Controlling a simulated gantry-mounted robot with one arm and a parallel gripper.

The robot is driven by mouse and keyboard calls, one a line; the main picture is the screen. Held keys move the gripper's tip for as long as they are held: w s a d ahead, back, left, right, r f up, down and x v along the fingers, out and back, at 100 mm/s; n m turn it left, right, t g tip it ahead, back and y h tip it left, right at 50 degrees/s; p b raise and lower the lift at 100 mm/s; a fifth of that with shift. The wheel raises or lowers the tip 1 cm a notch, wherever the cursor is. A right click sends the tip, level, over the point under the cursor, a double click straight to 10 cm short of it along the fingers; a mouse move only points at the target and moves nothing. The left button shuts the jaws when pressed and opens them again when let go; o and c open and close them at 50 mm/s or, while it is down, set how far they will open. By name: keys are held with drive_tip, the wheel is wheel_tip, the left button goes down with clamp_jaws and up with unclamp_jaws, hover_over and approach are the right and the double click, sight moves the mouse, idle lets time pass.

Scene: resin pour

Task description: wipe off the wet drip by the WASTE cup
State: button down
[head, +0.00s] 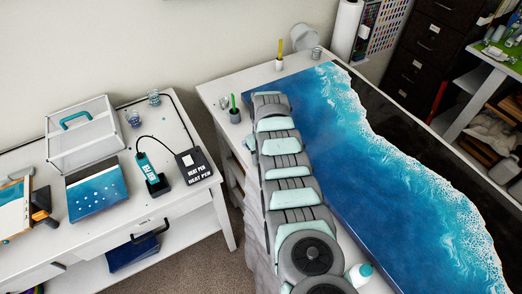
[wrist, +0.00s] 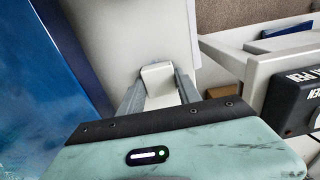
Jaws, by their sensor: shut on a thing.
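In the wrist view my gripper (wrist: 158,88) is shut on a small white piece (wrist: 157,72), held between its two grey fingers. I cannot tell whether it is a folded wipe or a block, or whether it touches the white tabletop (wrist: 120,30) beyond it. In the head view my arm hides the gripper and the table under it. A dark grey cup (head: 234,117) with green sticks stands on the white table left of my arm. No WASTE label is readable on any cup, and the wet drip does not show in either view.
The blue resin panel (head: 330,150) lies right of my arm; it also shows in the wrist view (wrist: 45,75). A cup (head: 279,66) with yellow sticks stands at the back. A white bottle (head: 359,274) is beside my arm. The left bench holds a heat pen box (head: 193,165).

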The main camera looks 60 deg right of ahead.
drive_tip(key=shift+s+a+r+p, duration=0.1)
drive_tip(key=shift+s+a+p, duration=0.1)
drive_tip(key=shift+s+p, duration=0.15)
drive_tip(key=s+a+p, duration=0.1)
drive_tip(key=p, duration=0.3)
drive_tip(key=shift+s+p, duration=0.2)
drive_tip(key=shift+p, duration=0.1)
drive_tip(key=shift+s+a+f+p, duration=0.2)
drive_tip(key=shift+s+p, duration=0.05)
drive_tip(key=shift+p, duration=0.2)
wheel_tip(320, 180, up, 6)
drive_tip(key=p, duration=0.3)
drive_tip(key=shift+w+d+f+p, duration=0.1)
drive_tip(key=shift+f+p, duration=0.1)
drive_tip(key=shift+p, duration=0.1)
drive_tip(key=shift+r, duration=0.3)
drive_tip(key=shift+r+p, duration=0.65)
drive_tip(key=shift+r, duration=0.85)
